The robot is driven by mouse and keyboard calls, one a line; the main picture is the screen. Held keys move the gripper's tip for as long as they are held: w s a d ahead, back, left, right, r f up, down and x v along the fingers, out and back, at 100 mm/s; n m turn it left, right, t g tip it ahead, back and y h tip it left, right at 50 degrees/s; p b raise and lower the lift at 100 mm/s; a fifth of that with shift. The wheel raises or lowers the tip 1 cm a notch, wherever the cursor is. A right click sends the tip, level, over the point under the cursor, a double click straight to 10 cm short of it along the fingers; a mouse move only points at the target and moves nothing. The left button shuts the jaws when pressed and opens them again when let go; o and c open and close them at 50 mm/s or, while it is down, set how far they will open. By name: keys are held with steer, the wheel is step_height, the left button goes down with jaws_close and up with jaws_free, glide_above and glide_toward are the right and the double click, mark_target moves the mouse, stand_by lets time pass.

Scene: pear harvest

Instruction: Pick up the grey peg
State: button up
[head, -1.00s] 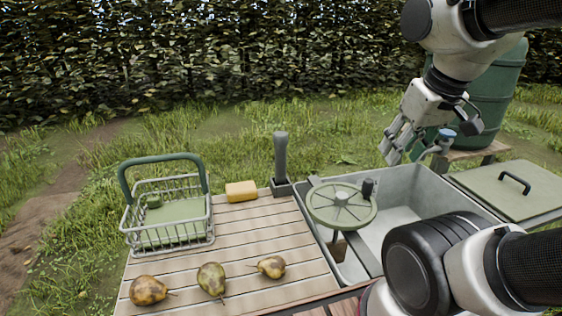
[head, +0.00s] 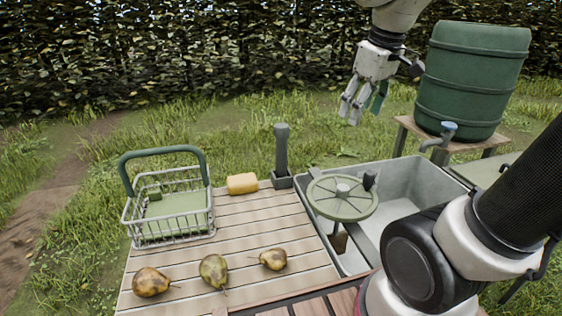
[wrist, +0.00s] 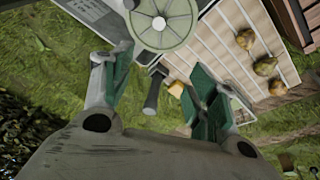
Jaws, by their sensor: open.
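The grey peg (head: 282,148) stands upright in a dark square base (head: 282,181) at the back right corner of the slatted table, beside the sink. In the wrist view the peg (wrist: 153,95) shows between my spread fingers, some way beyond them. My gripper (head: 362,105) is open and empty. It hangs in the air behind the sink, to the right of the peg and higher than it, with fingers pointing down. It also shows in the wrist view (wrist: 160,85), with green pads on the fingers.
A yellow sponge (head: 242,184) lies just left of the peg's base. A green handwheel (head: 342,197) stands over the sink (head: 415,180) to the right. A wire basket (head: 170,238) and three pears (head: 213,270) are on the table (head: 240,240). A green barrel (head: 470,80) stands behind.

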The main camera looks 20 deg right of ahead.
mark_target(282, 125)
steer(key=w+a+f+n, duration=0.3)
steer(key=w, duration=0.4)
steer(key=w+a+f+n+g, duration=0.1)
steer(key=w+a+f+n, duration=0.2)
steer(key=w, duration=0.4)
steer(key=w+a+f+n+g, duration=0.1)
steer(key=w+a+f+n, duration=0.1)
steer(key=w+a, duration=0.3)
steer(key=shift+w+a+f+n, duration=0.15)
steer(key=shift+w+f+n, duration=0.1)
steer(key=shift+w, duration=0.3)
steer(key=shift+w+a+f+n, duration=0.15)
steer(key=shift+w+n, duration=0.1)
steer(key=shift+w, duration=0.25)
steer(key=shift+w+a+f+n+g, duration=0.15)
steer(key=shift+w+a+f+n, duration=0.1)
steer(key=shift+w+a+f, duration=0.25)
steer(key=shift+w+a+f+n+g, duration=0.15)
steer(key=shift+w+a+f+n, duration=0.1)
steer(key=shift+w+f, duration=0.25)
steer(key=shift+s+d+f, duration=0.25)
steer(key=shift+d+f, duration=0.45)
steer(key=shift+f, duration=0.2)
step_height(282, 125, down, 6)
steer(key=shift+r, duration=0.1)
steer(key=shift+f, duration=0.45)
steer(key=shift+r, duration=0.1)
jaws_close()
